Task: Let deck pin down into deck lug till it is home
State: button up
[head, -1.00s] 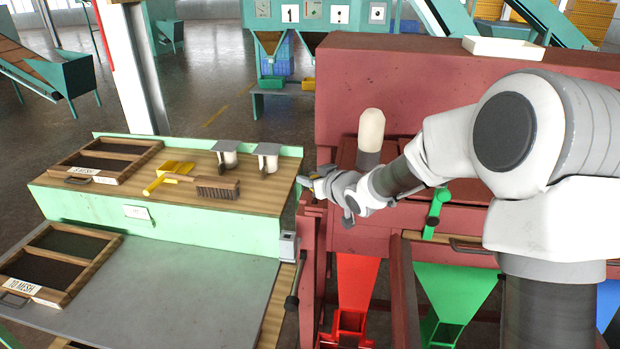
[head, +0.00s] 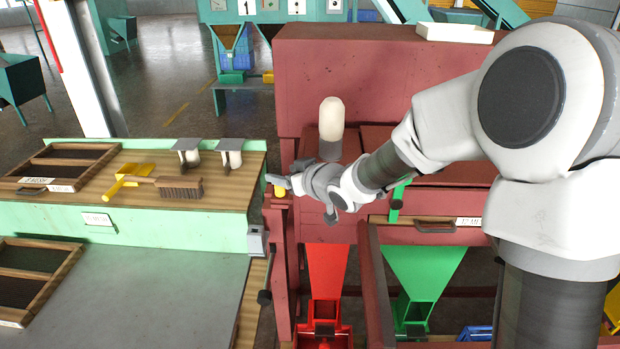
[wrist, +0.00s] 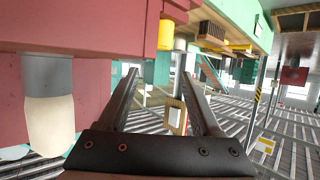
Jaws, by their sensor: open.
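A short yellow cylinder (head: 279,191), which looks like the head of the deck pin, stands upright at the top of the red post (head: 281,235) at the machine's left front corner. This post top looks like the deck lug; the pin's shank is hidden, and I cannot tell how deep it sits. My gripper (head: 280,181) is just above the yellow head in the head view. The wrist view, which is upside down, shows both fingers (wrist: 165,85) apart with nothing held between them. The yellow head (wrist: 166,34) is outside the fingers there.
A grey-and-white domed lamp (head: 331,120) stands on the red machine (head: 395,80) behind my gripper; it shows close in the wrist view (wrist: 50,120). The bench (head: 225,195) at left carries a brush (head: 180,187), yellow scoop (head: 127,180) and sieve frames.

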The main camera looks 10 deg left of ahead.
jog(key=p+v, duration=0.1)
jog(key=v, duration=1)
jog(key=shift+s+d+p, duration=0.15)
jog(key=shift+s+p, duration=0.1)
jog(key=shift+p, duration=0.1)
jog(key=s+d+r+m+h, duration=0.3)
jog(key=s+d+h, duration=0.15)
jog(key=d, duration=0.45)
jog(key=s+d+r+m+h, duration=0.25)
jog(key=d+h, duration=0.25)
jog(key=d, duration=0.4)
jog(key=s+d+f+m+g, duration=0.1)
jog(key=s+f+m+g, duration=0.1)
jog(key=s, duration=1.4)
jog(key=shift+s+m+g, duration=0.35)
jog(key=shift+m+g, duration=0.1)
jog(key=shift+g, duration=0.75)
jog(key=shift+d+y, duration=0.1)
jog(key=shift+y, duration=0.15)
jog(key=shift+c, duration=0.3)
